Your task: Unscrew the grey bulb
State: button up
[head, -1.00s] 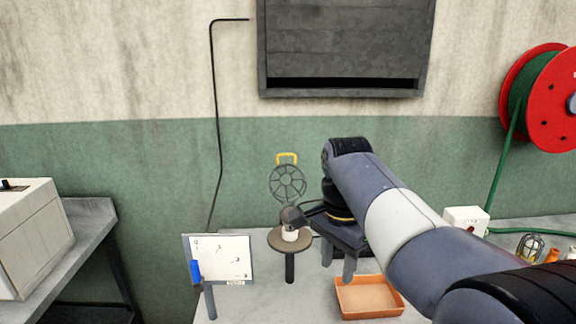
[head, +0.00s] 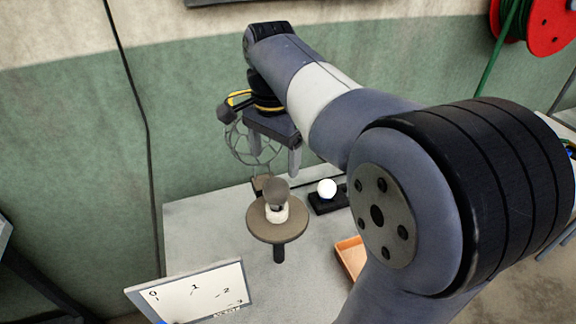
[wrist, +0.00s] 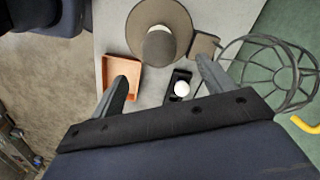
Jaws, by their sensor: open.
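The grey bulb (head: 275,190) stands upright in a white socket (head: 277,214) on a round brown stand (head: 258,228). In the wrist view the grey bulb (wrist: 159,46) is seen from above, beyond my fingertips and roughly between them. My gripper (head: 274,162) is open and empty, with its fingers pointing down, higher in the picture than the bulb. The gripper (wrist: 163,72) also shows in the wrist view with its fingers wide apart. Nothing touches the bulb.
A white bulb (head: 327,188) sits on a black base (head: 327,204) to the right of the stand. An orange tray (head: 349,257) is partly hidden by my arm. A wire cage (wrist: 240,72) is close to my right finger. A white board (head: 196,293) stands at front left.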

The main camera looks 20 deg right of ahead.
aim_at(276, 181)
notch_tip(276, 181, down, 10)
jog(key=b, duration=0.6)
jog(key=shift+s, duration=0.1)
jog(key=m+p, duration=0.1)
jog(key=m, duration=0.2)
jog(key=shift+r, duration=0.15)
jog(key=m+p, duration=0.2)
jog(key=m, duration=0.2)
jog(key=m+p, duration=0.1)
jog(key=m, duration=0.3)
jog(key=shift+m+p, duration=0.35)
jog(key=shift+m, duration=1.05)
